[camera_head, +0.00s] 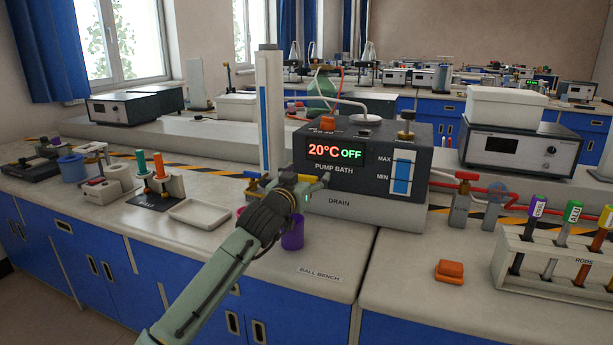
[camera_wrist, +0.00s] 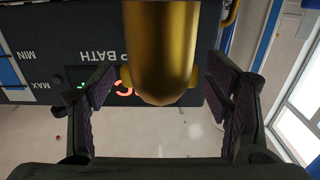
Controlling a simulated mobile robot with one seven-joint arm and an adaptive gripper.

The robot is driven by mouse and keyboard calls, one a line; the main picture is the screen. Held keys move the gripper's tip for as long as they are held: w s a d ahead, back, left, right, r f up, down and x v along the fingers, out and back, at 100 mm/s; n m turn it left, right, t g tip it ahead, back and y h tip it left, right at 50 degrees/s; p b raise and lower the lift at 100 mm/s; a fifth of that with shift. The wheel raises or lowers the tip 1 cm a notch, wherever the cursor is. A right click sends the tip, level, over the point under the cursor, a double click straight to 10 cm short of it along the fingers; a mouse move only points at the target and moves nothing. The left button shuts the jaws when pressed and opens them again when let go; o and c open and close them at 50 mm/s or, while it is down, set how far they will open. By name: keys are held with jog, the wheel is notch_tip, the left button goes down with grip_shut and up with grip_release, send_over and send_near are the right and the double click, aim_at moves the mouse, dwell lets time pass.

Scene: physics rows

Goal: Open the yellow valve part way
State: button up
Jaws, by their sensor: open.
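A yellow valve handle (camera_wrist: 160,45), rounded at its near end, hangs from the top of the wrist view. My gripper (camera_wrist: 160,88) is open, with one dark padded finger on each side of the handle and a visible gap on both sides. In the head view my gripper (camera_head: 297,186) is at the front lower left of the pump bath (camera_head: 345,170). A small yellow piece (camera_head: 325,178) shows beside it there. My gripper and wrist hide most of the valve in that view.
A tall pale column (camera_head: 270,110) with a blue strip stands just behind my gripper. A purple cup (camera_head: 293,235) stands below it. A white tray (camera_head: 198,212) lies to the left. The bench front by the BALL BENCH label (camera_head: 320,275) is clear.

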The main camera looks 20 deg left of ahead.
jog(key=shift+c, duration=0.2)
jog(key=c, duration=1.1)
jog(key=shift+d+f+n+y+b, duration=0.1)
jog(key=shift+d+n+y+b, duration=0.05)
jog(key=shift+n+y+b, duration=0.35)
jog(key=shift+f+y+b, duration=0.1)
jog(key=shift+y+b, duration=0.25)
jog(key=shift+y, duration=0.05)
jog(key=n+y+b, duration=0.1)
jog(key=n+y, duration=0.1)
jog(key=y, duration=0.1)
jog(key=shift+w+d+g, duration=0.1)
jog(key=shift+d+g, duration=0.05)
jog(key=shift+g, duration=0.15)
jog(key=n+g+y, duration=0.1)
jog(key=n+y, duration=0.1)
jog(key=y, duration=0.1)
jog(key=shift+b, duration=0.3)
jog(key=shift+a+n+g+y, duration=0.15)
jog(key=shift+n+g+y, duration=0.75)
jog(key=shift+y, duration=0.35)
jog(key=shift+a+n+g+y, duration=0.1)
jog(key=shift+n+g+y, duration=0.6)
jog(key=shift+n+y, duration=0.5)
jog(key=shift+r+y, duration=0.2)
jog(key=shift+y, duration=0.05)
